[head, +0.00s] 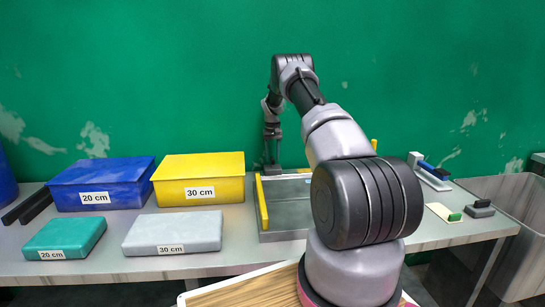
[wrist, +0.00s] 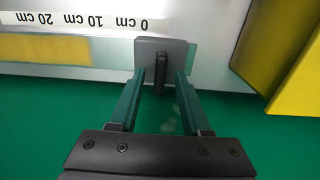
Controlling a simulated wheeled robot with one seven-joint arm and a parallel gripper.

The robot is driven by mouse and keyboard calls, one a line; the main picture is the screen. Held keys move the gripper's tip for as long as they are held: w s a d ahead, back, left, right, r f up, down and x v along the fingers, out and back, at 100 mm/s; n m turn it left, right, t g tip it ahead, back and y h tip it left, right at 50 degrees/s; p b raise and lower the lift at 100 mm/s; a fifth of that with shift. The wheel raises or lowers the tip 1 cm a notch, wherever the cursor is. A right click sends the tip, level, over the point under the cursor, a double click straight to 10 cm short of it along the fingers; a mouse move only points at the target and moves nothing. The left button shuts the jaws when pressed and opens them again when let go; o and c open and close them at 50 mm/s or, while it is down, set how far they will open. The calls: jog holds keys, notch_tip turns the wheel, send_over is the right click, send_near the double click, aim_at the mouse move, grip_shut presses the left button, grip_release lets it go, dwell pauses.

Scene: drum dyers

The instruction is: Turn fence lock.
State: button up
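The fence lock (wrist: 162,72) shows in the wrist view as a dark grey plate with a narrow upright lever in its middle. My gripper (wrist: 160,80) is open, with one dark green finger on each side of the lever. I see gaps between the fingers and the lever; whether the fingertips touch the plate I cannot tell. In the head view my gripper (head: 272,145) points down at the back of a grey metal bed with a yellow fence (head: 262,203) along its left side. The lock is too small there to make out clearly.
A ruler strip (wrist: 60,25) with centimetre marks lies beside the lock. Blue (head: 100,183) and yellow (head: 198,178) boxes, plus teal (head: 65,237) and grey (head: 172,232) slabs, stand left on the bench. Small tools (head: 430,172) lie right, near a grey bin (head: 510,220).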

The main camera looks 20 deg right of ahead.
notch_tip(320, 180, up, 11)
dwell(0.5)
dwell(0.3)
notch_tip(320, 180, up, 15)
jog(key=t, duration=0.2)
send_over(272, 158)
jog(key=s+a, duration=0.5)
jog(key=s, duration=0.1)
jog(key=s+a+r+t, duration=0.1)
jog(key=s+a+r, duration=0.6)
jog(key=s+r, duration=0.4)
jog(key=s+a+r+t+y, duration=0.1)
jog(key=s+a+r, duration=0.15)
jog(key=s, duration=0.55)
jog(key=s+a+r+t, duration=0.1)
jog(key=s+a+r, duration=0.15)
jog(key=s, duration=0.45)
jog(key=s+a+f+t, duration=0.1)
jog(key=s+a+f, duration=0.1)
jog(key=s, duration=0.6)
jog(key=s+a+f+m+t+y, duration=0.1)
jog(key=s+a+f, duration=0.1)
jog(key=s, duration=0.7)
jog(key=shift+a+f, duration=0.15)
jog(key=shift+f, duration=0.55)
jog(key=shift+w, duration=0.15)
